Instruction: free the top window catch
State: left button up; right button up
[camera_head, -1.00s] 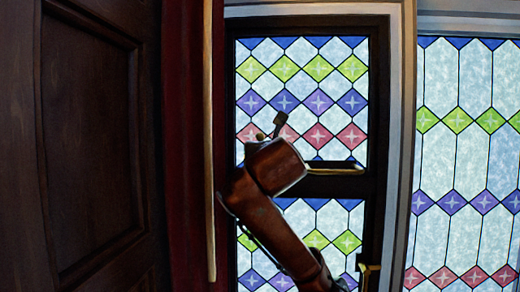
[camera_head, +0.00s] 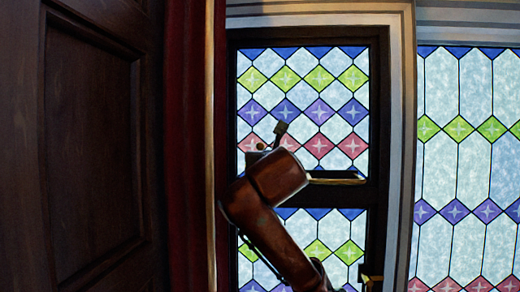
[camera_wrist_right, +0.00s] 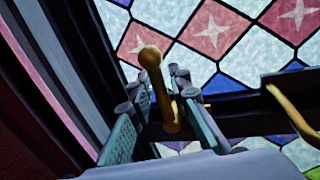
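The top window catch, a brass lever with a round knob end (camera_wrist_right: 165,95), stands up between the fingers of my right gripper (camera_wrist_right: 160,110) in the right wrist view. The fingers are spread on either side of it, and I see no clear grip on it. In the head view my right arm covers most of the catch and the gripper; a small brass knob (camera_head: 260,146) shows beside the wrist. The window's upper pane (camera_head: 320,90) is leaded glass in a dark frame. My left gripper is not in view.
A brass bar (camera_head: 338,181) lies along the dark rail between the panes, right of my wrist. Another brass fitting (camera_head: 370,275) sits lower on the frame. A dark panelled door (camera_head: 95,150) and a red curtain (camera_head: 184,150) stand close on the left.

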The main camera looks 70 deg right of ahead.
jog(key=shift+w+r, duration=0.15)
jog(key=shift+r, duration=4.8)
